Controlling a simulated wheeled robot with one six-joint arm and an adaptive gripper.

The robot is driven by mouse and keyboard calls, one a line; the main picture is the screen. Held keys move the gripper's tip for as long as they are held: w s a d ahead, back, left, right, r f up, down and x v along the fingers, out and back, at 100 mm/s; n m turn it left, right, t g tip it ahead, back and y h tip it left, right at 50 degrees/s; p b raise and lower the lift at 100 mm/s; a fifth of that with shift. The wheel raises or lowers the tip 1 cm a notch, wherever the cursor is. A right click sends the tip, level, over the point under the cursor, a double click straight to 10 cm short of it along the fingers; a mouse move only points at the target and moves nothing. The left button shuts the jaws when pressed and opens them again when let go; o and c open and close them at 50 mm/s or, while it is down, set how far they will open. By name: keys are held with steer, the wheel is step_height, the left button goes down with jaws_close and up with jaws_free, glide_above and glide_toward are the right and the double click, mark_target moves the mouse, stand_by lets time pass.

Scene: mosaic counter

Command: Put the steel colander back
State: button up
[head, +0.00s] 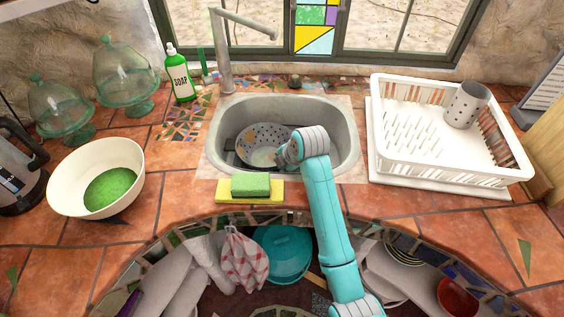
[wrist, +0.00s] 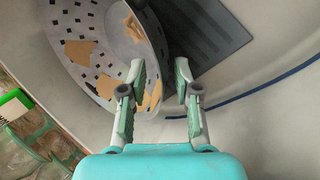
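The steel colander (head: 262,136) is grey with dark holes and sits in the sink (head: 345,150). In the wrist view the colander (wrist: 85,25) fills the upper left and has several tan patches inside. My gripper (head: 284,155) is at the colander's right side, partly hidden by my wrist. In the wrist view my gripper (wrist: 160,72) is open, with the colander's rim between the two fingers in the picture. A gap shows beside the rim; I cannot tell whether a finger touches it.
A dark ribbed mat (wrist: 208,35) lies in the sink. A tap (head: 224,60) stands behind it. A green sponge (head: 250,184) on a yellow cloth (head: 222,194) is at the front edge. A white dish rack (head: 385,160) with a grey holder (head: 466,105) is right; a cream bowl (head: 62,185) is left.

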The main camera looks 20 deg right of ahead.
steer(key=shift+r, duration=0.2)
steer(key=v, duration=1.2)
steer(key=shift+a, duration=0.1)
